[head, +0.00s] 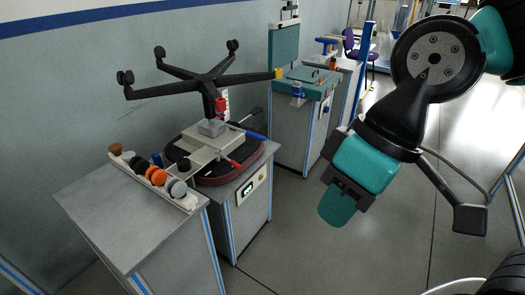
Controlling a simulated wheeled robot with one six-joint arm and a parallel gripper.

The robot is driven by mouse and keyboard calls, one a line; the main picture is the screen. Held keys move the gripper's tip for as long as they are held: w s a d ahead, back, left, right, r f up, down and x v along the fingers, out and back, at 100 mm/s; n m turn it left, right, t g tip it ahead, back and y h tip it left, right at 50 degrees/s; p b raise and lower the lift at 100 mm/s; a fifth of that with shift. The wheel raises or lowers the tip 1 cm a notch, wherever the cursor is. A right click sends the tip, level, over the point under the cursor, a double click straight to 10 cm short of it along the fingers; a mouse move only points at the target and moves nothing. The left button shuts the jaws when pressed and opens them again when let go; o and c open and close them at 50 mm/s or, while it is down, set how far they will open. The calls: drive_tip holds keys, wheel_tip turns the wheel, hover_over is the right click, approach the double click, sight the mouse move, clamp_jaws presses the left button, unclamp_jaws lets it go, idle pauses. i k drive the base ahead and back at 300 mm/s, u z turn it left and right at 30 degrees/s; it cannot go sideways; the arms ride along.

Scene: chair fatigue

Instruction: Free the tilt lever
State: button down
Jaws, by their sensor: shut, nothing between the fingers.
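An upturned chair assembly stands on the middle cabinet, with its black star base (190,82) on top. Its dark seat with a red rim (258,158) lies beneath a light grey mechanism plate (203,150). Three levers stick out to the right: one with a blue end (255,135), one with a red end (236,165), and one with a black end (253,113). I cannot tell which is the tilt lever or what holds it. My gripper (338,204) is shut and empty, well to the right of the chair, above the floor and apart from everything.
A grey table (120,232) at the front left carries a white rack (185,199) of several round wheels or knobs. A cabinet with a teal test fixture (305,85) stands behind the chair. The wall is close on the left. Open floor (330,245) lies to the right.

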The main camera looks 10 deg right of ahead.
sight(228, 160)
drive_tip(key=z, duration=0.1)
drive_tip(key=i, duration=0.95)
drive_tip(key=u, duration=0.35)
